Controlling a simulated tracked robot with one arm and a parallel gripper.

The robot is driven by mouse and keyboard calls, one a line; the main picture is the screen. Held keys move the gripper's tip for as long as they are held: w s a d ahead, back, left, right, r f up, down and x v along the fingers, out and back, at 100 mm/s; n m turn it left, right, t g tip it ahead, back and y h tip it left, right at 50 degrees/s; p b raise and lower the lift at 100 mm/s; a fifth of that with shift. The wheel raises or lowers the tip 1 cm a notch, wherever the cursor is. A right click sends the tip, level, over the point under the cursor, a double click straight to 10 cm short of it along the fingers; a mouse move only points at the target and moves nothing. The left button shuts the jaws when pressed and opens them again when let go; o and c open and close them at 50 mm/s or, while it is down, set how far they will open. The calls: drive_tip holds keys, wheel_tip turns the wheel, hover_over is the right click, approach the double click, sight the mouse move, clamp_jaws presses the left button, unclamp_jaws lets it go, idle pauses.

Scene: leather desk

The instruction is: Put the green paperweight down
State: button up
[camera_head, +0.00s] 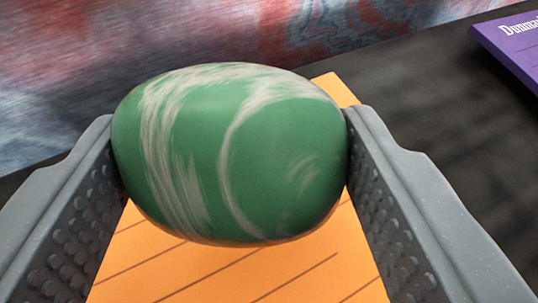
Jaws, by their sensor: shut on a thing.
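The green paperweight (270,155) is a smooth, rounded stone shape with pale white swirls. It fills the middle of the view. My gripper (232,160) is shut on it, with one grey studded finger pressed against its left side and the other against its right side. An orange lined sheet (240,275) shows beneath and behind the paperweight. I cannot tell whether the paperweight touches the sheet or hangs just above it, as its underside is hidden.
The dark desk top (440,110) is bare to the right of the orange sheet. A purple item (512,42) with white lettering lies at the top right. A blurred red, blue and grey patterned surface (60,70) runs along the back and left.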

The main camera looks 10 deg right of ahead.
sight(252, 218)
drive_tip(key=shift+w+d, duration=0.15)
wheel_tip(252, 218, down, 4)
drive_tip(key=shift+r+b, duration=0.15)
drive_tip(key=shift+b, duration=0.8)
drive_tip(key=shift+r, duration=0.1)
drive_tip(key=o, duration=1.1)
drive_tip(key=p+v, duration=0.3)
drive_tip(key=v, duration=0.9)
drive_tip(key=shift+p, duration=0.3)
